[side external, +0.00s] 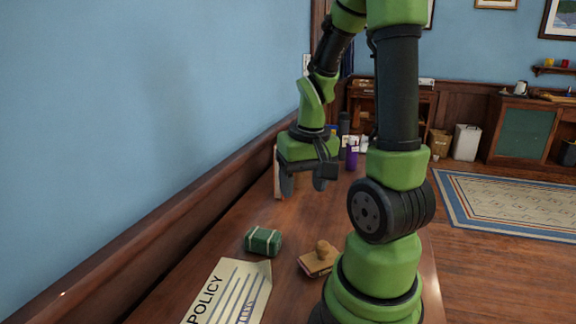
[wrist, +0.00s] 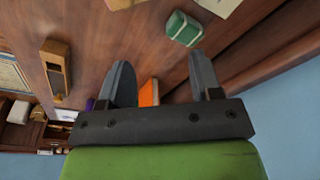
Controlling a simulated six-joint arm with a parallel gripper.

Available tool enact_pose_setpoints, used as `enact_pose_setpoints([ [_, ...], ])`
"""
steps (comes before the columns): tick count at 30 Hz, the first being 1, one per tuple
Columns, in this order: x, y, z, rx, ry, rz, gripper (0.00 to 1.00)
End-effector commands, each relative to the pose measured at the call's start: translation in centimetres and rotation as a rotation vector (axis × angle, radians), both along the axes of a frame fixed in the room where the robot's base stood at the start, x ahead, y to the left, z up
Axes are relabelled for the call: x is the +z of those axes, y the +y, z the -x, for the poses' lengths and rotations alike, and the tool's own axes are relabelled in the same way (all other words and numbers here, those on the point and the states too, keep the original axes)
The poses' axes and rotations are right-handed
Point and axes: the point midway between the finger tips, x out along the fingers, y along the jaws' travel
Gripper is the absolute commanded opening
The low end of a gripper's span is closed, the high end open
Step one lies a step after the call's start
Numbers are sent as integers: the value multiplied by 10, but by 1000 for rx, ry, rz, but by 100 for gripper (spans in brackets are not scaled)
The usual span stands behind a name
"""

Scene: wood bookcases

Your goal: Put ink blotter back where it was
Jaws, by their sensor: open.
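A wooden block with a round knob on top (side external: 319,258), which looks like the ink blotter, sits on the desk just left of my arm's base. In the wrist view only part of a wooden piece (wrist: 125,3), probably the same block, shows at the top edge. My gripper (side external: 304,184) is open and empty, held above the desk farther back than the block and clear of it. In the wrist view its two fingers (wrist: 165,75) are spread apart with bare desk and an orange item beyond them.
A green banded box (side external: 263,241) and a POLICY paper (side external: 232,292) lie left of the block. A purple bottle (side external: 352,157) and other items stand at the desk's far end. An orange item (wrist: 148,92) and a slotted wooden object (wrist: 55,65) show in the wrist view.

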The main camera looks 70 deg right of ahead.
Motion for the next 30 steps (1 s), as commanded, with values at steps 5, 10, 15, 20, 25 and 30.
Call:
enact_pose_setpoints([
  [5,62,72,-31,224,-232,55,59],
  [10,101,133,-22,399,-419,5,59],
  [15,117,161,-6,495,-513,-51,59],
  [20,120,166,-2,513,-529,-65,59],
  [25,119,166,-3,511,-527,-64,59],
  [30,119,166,-3,511,-527,-64,59],
])
